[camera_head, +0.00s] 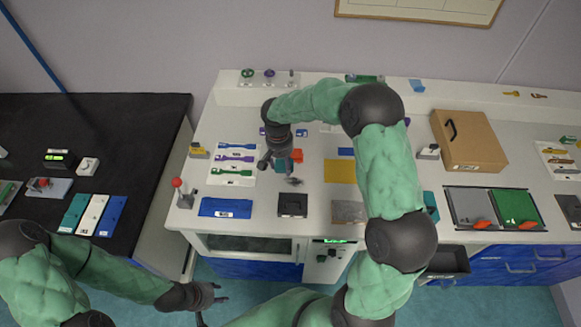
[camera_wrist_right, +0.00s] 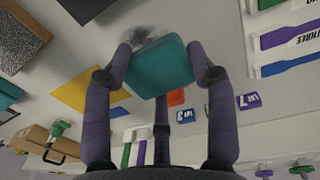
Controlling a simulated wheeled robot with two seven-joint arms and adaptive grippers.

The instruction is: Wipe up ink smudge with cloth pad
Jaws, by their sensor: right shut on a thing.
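The ink smudge (camera_head: 293,182) is a dark grey smear on the white bench top, in front of the red block. It also shows in the right wrist view (camera_wrist_right: 140,35), just past the cloth pad. The teal cloth pad (camera_wrist_right: 161,67) is held between the fingers of my right gripper (camera_wrist_right: 161,68), which is shut on it. In the head view my right gripper (camera_head: 270,163) is over the bench, just left of and behind the smudge. Whether the pad touches the bench is unclear. My left gripper (camera_head: 215,292) is low in front of the benches, away from everything; its fingers look apart.
A red block (camera_head: 297,155) lies close behind the smudge. A yellow sheet (camera_head: 340,171) lies to its right, a black square box (camera_head: 292,204) in front. A white card with coloured strips (camera_head: 233,164) lies to the left. A cardboard case (camera_head: 468,140) stands farther right.

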